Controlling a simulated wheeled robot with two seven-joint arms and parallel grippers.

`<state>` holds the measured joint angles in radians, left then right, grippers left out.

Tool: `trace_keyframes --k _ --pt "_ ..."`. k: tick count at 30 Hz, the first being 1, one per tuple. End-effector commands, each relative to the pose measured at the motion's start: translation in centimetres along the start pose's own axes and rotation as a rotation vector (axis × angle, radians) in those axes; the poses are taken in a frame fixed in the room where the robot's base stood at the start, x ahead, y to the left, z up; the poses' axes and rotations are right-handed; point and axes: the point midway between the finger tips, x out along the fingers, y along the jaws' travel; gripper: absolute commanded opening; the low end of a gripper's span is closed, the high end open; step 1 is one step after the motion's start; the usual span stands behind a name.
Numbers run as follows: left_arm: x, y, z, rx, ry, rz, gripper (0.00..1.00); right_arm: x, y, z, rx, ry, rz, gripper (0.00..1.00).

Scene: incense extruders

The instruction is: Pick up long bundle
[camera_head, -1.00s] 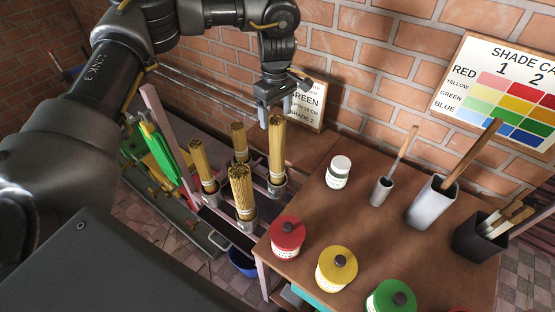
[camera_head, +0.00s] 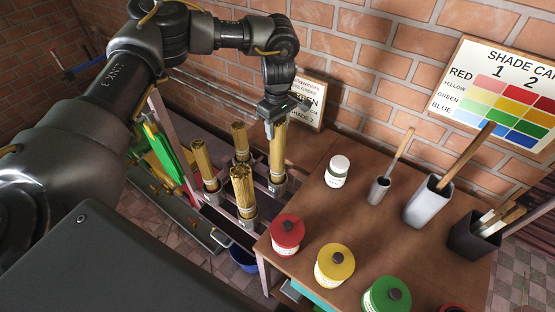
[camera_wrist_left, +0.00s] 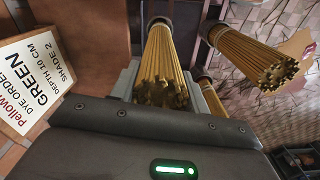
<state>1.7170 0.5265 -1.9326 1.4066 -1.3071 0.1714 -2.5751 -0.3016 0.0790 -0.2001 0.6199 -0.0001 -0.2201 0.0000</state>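The long bundle (camera_head: 278,158) of tan sticks stands upright in a metal cup at the back right of the rack. It rises higher than the three other bundles: back left (camera_head: 240,141), left (camera_head: 203,162) and front (camera_head: 242,188). My left gripper (camera_head: 277,128) is at its top. In the left wrist view the long bundle (camera_wrist_left: 161,68) lies between the two spread fingers, its cut end towards the camera. Whether either finger touches it is unclear. Another bundle (camera_wrist_left: 252,54) stands to the right there. My right gripper is out of view.
An order card (camera_head: 308,100) reading GREEN leans at the wall close behind my left gripper. The brown table (camera_head: 335,215) to the right holds a white jar (camera_head: 337,170), red, yellow and green-lidded jars, and tool holders.

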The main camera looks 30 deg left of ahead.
Motion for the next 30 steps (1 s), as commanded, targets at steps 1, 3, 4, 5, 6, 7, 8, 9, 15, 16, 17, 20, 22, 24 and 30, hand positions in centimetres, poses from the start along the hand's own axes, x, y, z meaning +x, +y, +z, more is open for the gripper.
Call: trace_keyframes --k 1,3,4,5,6,7,8,9,15,16,17,20,22,24,30 --pt "0.0 0.0 0.0 0.000 0.000 0.000 0.36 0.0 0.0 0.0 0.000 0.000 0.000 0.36" --pt "0.0 0.0 0.0 0.000 0.000 0.000 0.27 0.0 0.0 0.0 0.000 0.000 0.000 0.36" --pt "0.0 0.0 0.0 0.000 0.000 0.000 0.23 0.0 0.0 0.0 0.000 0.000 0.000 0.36" --pt "0.0 0.0 0.0 0.000 0.000 0.000 0.19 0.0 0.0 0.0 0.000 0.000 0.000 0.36" --pt "0.0 0.0 0.0 0.000 0.000 0.000 0.14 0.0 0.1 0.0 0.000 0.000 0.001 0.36" --pt "0.0 0.0 0.0 0.000 0.000 0.000 0.10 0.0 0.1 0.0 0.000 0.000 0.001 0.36" --pt "0.0 0.0 0.0 0.000 0.000 0.000 0.06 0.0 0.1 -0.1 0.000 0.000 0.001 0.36" --pt "0.0 0.0 0.0 0.000 0.000 0.000 0.01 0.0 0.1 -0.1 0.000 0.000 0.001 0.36" --pt "-0.1 0.0 0.0 0.000 0.000 0.001 0.00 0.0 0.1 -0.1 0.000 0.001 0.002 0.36" --pt "-0.1 0.0 0.0 0.000 0.000 0.001 0.00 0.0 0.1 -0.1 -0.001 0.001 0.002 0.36" --pt "-0.1 0.0 0.0 0.000 0.000 0.001 0.00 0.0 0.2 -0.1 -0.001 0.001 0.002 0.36" --pt "-0.3 0.1 0.0 0.000 0.000 0.002 0.00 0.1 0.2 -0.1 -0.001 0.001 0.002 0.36" --pt "-0.7 0.1 0.0 0.000 0.000 0.003 0.00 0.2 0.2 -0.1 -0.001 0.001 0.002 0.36" --pt "-1.4 0.2 0.0 0.000 0.000 0.005 0.00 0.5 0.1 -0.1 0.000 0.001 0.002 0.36" --pt "-4.5 0.2 0.0 0.000 0.001 0.007 0.00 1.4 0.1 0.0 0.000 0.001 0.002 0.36"
